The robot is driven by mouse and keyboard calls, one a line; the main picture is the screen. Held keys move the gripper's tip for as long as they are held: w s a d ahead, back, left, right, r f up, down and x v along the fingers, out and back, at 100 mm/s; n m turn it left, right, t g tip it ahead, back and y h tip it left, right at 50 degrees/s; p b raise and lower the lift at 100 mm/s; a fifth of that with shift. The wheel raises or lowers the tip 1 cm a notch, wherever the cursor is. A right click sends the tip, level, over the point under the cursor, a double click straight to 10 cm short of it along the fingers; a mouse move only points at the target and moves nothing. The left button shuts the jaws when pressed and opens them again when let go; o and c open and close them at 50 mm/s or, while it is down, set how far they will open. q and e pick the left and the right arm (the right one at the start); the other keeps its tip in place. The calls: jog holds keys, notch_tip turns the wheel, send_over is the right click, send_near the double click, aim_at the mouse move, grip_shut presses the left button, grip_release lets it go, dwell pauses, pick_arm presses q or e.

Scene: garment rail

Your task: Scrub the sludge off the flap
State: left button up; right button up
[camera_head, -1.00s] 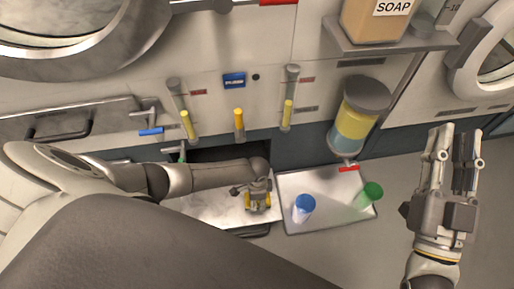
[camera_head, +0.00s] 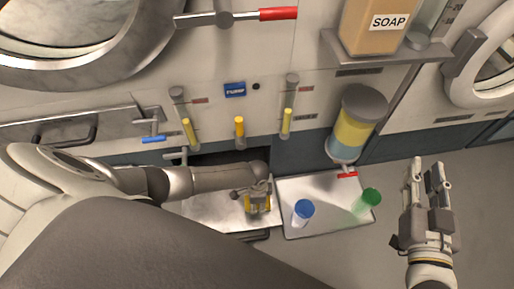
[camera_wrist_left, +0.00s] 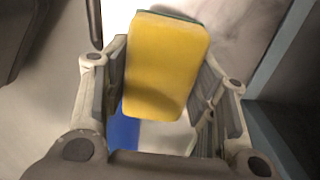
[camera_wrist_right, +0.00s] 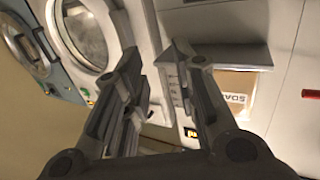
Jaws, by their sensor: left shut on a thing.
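My left gripper (camera_head: 257,188) is shut on a yellow sponge (camera_wrist_left: 166,65) with a thin green layer on its far side. The sponge also shows in the head view (camera_head: 258,206). It is over the pale metal flap (camera_head: 212,211) that lies open below a dark slot; I cannot tell whether it touches. In the left wrist view, part of the flap's surface (camera_wrist_left: 238,18) looks smeared with faint brownish marks. The gripper and sponge hide some of it. My right gripper (camera_head: 426,168) is open and empty, out at the right, away from the flap.
A tray (camera_head: 335,220) right of the flap carries a blue-capped (camera_head: 303,208) and a green-capped container (camera_head: 370,198). A dispenser with yellow and blue liquid (camera_head: 352,130) hangs above it. A soap container (camera_head: 375,30) sits on a shelf. Open floor lies at right.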

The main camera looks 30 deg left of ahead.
pick_arm(q)
jog(key=shift+r+p, duration=0.8)
jog(key=shift+p, duration=0.05)
jog(key=shift+r+p, duration=0.4)
jog(key=shift+p, duration=0.1)
jog(key=shift+r+p, duration=0.4)
pick_arm(e)
jog(key=s+d+f+g+h, duration=0.1)
jog(key=s+d+f+g, duration=0.1)
jog(key=s+f+g, duration=0.3)
jog(key=s+d+f+g+h, duration=0.2)
jog(key=s+d+f+g, duration=0.1)
jog(key=f, duration=0.5)
jog(key=shift+s+f+g, duration=0.2)
jog(key=shift+s+g, duration=0.7)
jog(key=shift+a, duration=0.1)
